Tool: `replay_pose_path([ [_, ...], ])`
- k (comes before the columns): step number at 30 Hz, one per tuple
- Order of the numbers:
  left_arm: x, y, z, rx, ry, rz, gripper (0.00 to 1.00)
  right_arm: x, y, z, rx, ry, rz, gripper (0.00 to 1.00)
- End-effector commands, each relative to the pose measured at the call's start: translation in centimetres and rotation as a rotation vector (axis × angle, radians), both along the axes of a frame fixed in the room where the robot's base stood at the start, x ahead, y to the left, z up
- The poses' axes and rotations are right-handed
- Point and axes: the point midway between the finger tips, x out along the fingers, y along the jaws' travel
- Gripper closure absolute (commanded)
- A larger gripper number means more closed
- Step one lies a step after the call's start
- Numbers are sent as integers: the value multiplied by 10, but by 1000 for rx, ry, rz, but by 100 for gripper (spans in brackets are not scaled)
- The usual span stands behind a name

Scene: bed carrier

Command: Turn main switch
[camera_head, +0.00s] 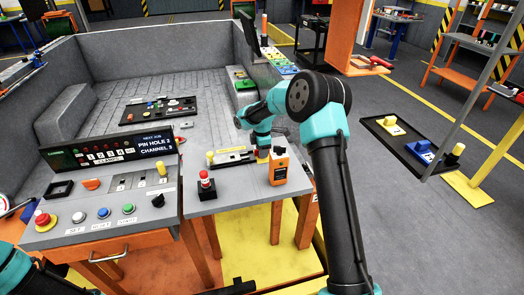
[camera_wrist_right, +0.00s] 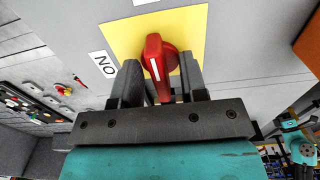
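The main switch is a red knob (camera_wrist_right: 157,62) with a white line on a yellow plate (camera_wrist_right: 193,28). A white "ON" label (camera_wrist_right: 102,65) is to the left of the plate. My right gripper (camera_wrist_right: 158,84) has its two dark fingers apart, one on each side of the knob, with the knob between them. I see narrow gaps beside the knob, and contact is not clear. In the head view my right gripper (camera_head: 262,152) points down at the grey table behind an orange box; the switch is hidden there. My left gripper is out of view.
The orange box (camera_head: 279,168) and a red-topped button post (camera_head: 205,183) stand close to my right gripper. A control panel with coloured buttons (camera_head: 104,213) is at the left. A black tray (camera_head: 160,108) lies in the grey bed behind.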

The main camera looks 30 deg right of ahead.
Motion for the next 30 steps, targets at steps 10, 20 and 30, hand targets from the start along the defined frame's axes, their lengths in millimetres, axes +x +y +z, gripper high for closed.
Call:
replay_pose_path([
  [10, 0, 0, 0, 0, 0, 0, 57, 0, 0, 0, 0, 0, 0, 86],
  [20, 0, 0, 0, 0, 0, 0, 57, 0, 0, 1, 0, 0, 0, 100],
  [30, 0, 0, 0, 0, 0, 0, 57, 0, 0, 1, 0, 0, -60, 100],
])
